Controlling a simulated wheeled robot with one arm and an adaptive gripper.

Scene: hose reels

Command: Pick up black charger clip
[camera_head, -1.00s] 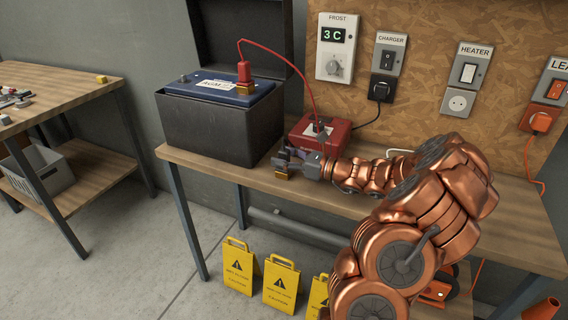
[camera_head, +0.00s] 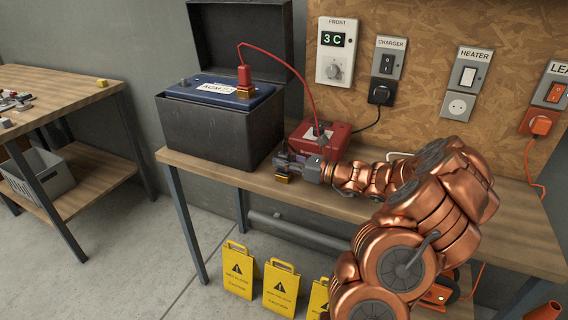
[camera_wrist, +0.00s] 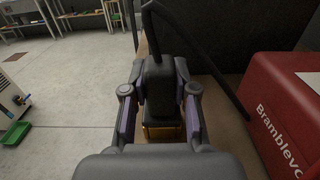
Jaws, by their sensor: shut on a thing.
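The black charger clip (camera_wrist: 158,85) stands between the two fingers of my gripper (camera_wrist: 158,112) in the wrist view, with a brass-yellow jaw part (camera_wrist: 160,133) low down. A black cable rises from its top. My gripper is shut on the clip, with a finger on each side. In the head view my gripper (camera_head: 290,165) is over the front edge of the workbench, left of the red charger box (camera_head: 318,138). There the clip shows mostly as its yellow part (camera_head: 282,179); the rest is hard to tell from the fingers. I cannot tell whether it still touches the bench.
A battery with blue top (camera_head: 218,89) sits in a black open-lidded case (camera_head: 210,130) behind my gripper. A red clip (camera_head: 244,78) is on its right terminal, its cable arching to the charger. Switches and sockets line the wall. Yellow signs (camera_head: 281,288) stand below the bench.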

